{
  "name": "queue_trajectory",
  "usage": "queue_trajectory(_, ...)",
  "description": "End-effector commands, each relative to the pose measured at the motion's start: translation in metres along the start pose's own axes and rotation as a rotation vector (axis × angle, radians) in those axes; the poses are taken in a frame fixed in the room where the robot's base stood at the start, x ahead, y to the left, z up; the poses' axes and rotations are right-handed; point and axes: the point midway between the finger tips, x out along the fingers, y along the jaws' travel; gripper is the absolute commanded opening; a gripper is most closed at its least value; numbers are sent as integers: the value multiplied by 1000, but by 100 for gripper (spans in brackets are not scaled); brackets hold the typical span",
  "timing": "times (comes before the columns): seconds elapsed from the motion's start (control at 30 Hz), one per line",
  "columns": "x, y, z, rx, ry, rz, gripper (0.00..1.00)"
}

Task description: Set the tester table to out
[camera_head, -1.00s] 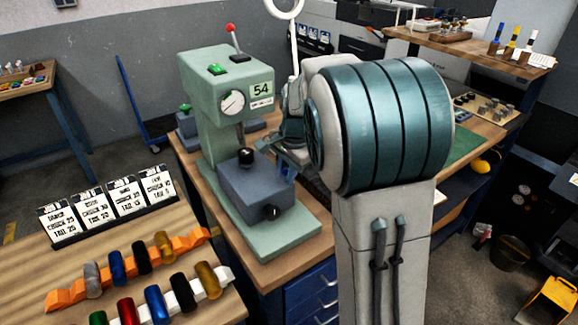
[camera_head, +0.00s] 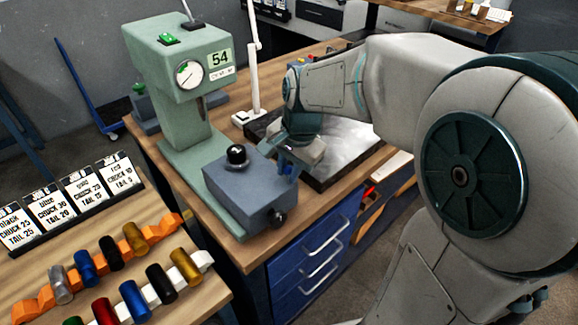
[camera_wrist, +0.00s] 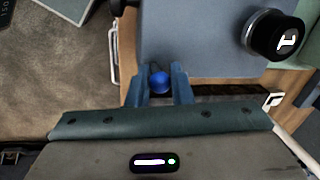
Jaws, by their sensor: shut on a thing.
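The hardness tester (camera_head: 180,105) is a green column with a dial gauge (camera_head: 189,74) and a 54 plate. Its table (camera_head: 245,190) is a blue-grey block with a black knob (camera_head: 237,154) on top and another at its front. The table sits to the right of the column, over the right edge of the green base (camera_head: 196,187). My gripper (camera_head: 288,163) is at the table's right side. In the wrist view my gripper (camera_wrist: 160,88) is shut on a blue ball knob (camera_wrist: 160,82) beside the grey table (camera_wrist: 200,40).
A grey surface plate (camera_head: 345,150) lies right behind my gripper, with a white stand (camera_head: 253,60) near it. Blue drawers (camera_head: 318,245) are below the bench edge. Sign cards (camera_head: 75,195) and several coloured cylinders (camera_head: 130,300) stand on the wooden table at left.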

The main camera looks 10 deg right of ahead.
Motion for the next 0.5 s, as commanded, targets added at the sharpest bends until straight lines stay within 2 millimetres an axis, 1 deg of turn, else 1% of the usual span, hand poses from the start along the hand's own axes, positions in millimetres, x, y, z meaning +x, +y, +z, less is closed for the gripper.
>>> queue_trajectory(0.03,0,3,0,2,-3,7,28)
queue_trajectory(0.07,0,3,0,2,-3,7,36)
queue_trajectory(0.1,0,3,-1,3,-3,7,39)
queue_trajectory(0.37,0,2,-1,4,-3,4,39)
queue_trajectory(0.47,-6,2,-1,3,-2,3,39)
queue_trajectory(0.5,-11,2,-1,3,-1,1,39)
